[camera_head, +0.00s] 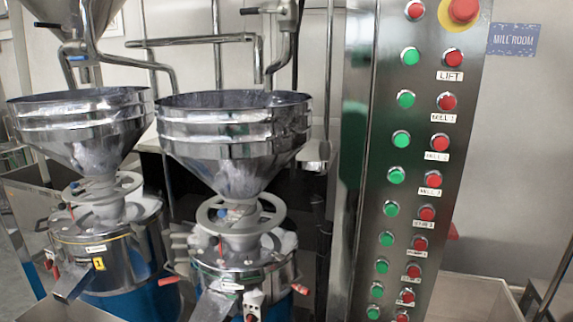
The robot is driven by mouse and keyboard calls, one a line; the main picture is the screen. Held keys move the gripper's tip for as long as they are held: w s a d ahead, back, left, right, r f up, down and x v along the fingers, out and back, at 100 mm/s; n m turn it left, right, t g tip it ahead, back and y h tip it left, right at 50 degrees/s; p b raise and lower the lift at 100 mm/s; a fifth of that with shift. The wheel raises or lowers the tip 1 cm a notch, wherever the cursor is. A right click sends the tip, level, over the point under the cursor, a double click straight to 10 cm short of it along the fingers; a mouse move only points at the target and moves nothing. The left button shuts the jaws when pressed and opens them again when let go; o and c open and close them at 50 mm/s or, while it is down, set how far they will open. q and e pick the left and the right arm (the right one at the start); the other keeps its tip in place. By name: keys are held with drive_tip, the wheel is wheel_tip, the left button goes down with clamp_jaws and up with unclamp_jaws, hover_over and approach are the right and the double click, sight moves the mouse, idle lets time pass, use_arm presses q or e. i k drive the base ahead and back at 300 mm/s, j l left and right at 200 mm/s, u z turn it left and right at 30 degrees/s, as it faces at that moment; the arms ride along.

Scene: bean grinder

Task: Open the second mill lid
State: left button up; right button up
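Two steel mills stand side by side, each with a wide funnel hopper above a handwheel and a round drum. The left mill (110,245) carries a yellow label with a 1. The second mill (240,272) is in the middle; its hopper (235,135) is wide and ribbed, and its grey handwheel (240,216) sits just below the hopper's neck. Red-tipped handles stick out at its drum's sides. I cannot make out a separate lid clearly, nor whether one is open. The bottom of the second mill is cut off by the frame. Neither of my grippers is in view.
A tall steel control panel (360,200) with green and red buttons stands close on the right of the second mill. Pipes (200,42) run behind the hoppers. A pale bin (475,298) is at the lower right. A blue MILL ROOM sign (513,39) hangs on the wall.

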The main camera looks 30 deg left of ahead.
sight(236, 141)
drive_tip(key=u, duration=1.15)
